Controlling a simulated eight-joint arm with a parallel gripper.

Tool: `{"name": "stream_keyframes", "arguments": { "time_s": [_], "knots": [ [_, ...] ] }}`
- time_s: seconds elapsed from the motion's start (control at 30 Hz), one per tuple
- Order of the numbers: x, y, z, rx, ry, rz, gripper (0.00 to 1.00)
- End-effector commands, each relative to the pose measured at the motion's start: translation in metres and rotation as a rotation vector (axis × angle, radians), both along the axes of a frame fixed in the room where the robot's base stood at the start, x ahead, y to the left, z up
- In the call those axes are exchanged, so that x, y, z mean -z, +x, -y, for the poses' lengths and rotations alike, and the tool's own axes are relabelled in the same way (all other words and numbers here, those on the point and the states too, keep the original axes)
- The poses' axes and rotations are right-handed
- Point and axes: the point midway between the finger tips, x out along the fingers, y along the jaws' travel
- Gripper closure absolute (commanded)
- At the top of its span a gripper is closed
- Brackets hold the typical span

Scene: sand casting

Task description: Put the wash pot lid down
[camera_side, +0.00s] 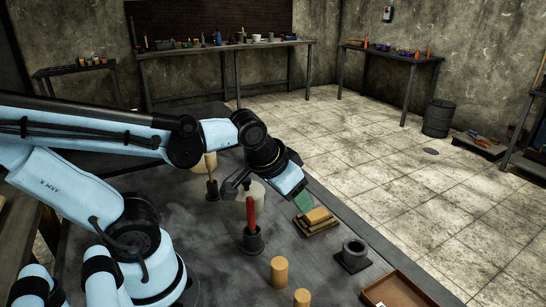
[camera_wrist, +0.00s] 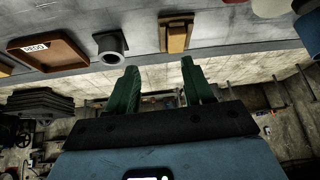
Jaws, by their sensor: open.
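My gripper (camera_side: 303,201) is above the right part of the dark table, near the wooden block. In the wrist view my gripper (camera_wrist: 161,82) has its two green fingers apart with nothing between them. A pale cylinder (camera_side: 257,190), perhaps the wash pot, stands partly hidden behind a red-handled tool. A pale round thing (camera_wrist: 270,8) is cut off at the top edge of the wrist view. I cannot make out the lid for certain in either view.
The red-handled tool (camera_side: 251,212) stands in a dark holder. A wooden block (camera_side: 317,215) in a frame, a grey flanged cup (camera_side: 353,254), wooden cylinders (camera_side: 279,270) and a brown tray (camera_side: 398,290) are along the table's right side. A wooden-handled tool (camera_side: 211,168) stands upright farther back.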

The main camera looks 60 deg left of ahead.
Motion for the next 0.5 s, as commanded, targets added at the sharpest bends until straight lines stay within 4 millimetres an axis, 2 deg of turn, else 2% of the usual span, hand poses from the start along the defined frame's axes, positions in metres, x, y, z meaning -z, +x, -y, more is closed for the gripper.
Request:
{"name": "stream_keyframes", "arguments": {
  "time_s": [0.13, 0.17, 0.2, 0.5],
  "knots": [
    [-0.0078, -0.0014, 0.0096, 0.093, -0.022, 0.069, 0.48],
    [-0.0091, -0.0011, 0.0106, 0.103, -0.023, 0.078, 0.44],
    [-0.0101, -0.0012, 0.0116, 0.113, -0.024, 0.086, 0.44],
    [-0.011, -0.0009, 0.0126, 0.123, -0.025, 0.093, 0.44]
  ]
}}
